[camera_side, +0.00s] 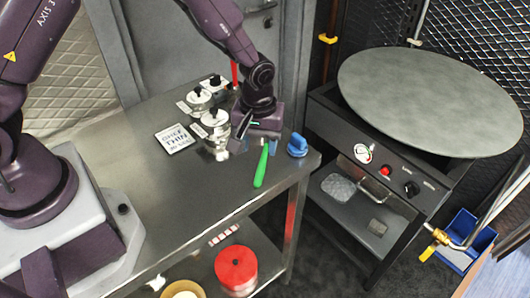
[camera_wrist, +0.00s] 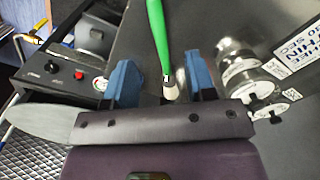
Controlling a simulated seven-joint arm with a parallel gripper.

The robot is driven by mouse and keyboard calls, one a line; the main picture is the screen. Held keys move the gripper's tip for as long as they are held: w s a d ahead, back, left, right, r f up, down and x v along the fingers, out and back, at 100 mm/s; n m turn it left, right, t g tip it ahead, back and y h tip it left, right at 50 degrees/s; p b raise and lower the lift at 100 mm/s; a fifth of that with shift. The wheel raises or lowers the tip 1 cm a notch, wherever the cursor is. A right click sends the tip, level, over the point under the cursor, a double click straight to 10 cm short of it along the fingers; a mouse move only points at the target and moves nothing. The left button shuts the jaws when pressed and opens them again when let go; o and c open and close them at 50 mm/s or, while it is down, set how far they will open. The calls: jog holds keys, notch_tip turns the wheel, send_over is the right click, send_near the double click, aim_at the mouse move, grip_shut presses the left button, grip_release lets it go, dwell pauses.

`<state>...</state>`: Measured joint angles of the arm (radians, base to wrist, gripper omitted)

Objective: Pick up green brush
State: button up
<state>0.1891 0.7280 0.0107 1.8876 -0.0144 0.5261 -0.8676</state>
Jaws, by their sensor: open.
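The green brush (camera_side: 261,166) lies on the steel table near its right front edge, its green handle pointing towards the front. In the wrist view the green handle (camera_wrist: 159,30) runs up from a pale end (camera_wrist: 170,88). My gripper (camera_side: 256,146) is low over the table at the brush's back end. In the wrist view the blue fingers of my gripper (camera_wrist: 161,68) stand apart, with the brush's pale end in the gap between them, nearer the right finger. In the side view the gripper hides that end. I cannot tell the height of the fingertips over the table.
A blue rounded object (camera_side: 297,145) sits right of my gripper near the table corner. Steel canisters (camera_side: 215,130) and a printed card (camera_side: 175,138) stand left. A black stand with a round griddle (camera_side: 430,95) is right. The table's front middle (camera_side: 180,195) is clear.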

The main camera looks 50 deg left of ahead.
aim_at(260, 170)
notch_tip(260, 170, down, 8)
jog(key=shift+w+r, duration=0.1)
dwell(0.4)
grip_shut()
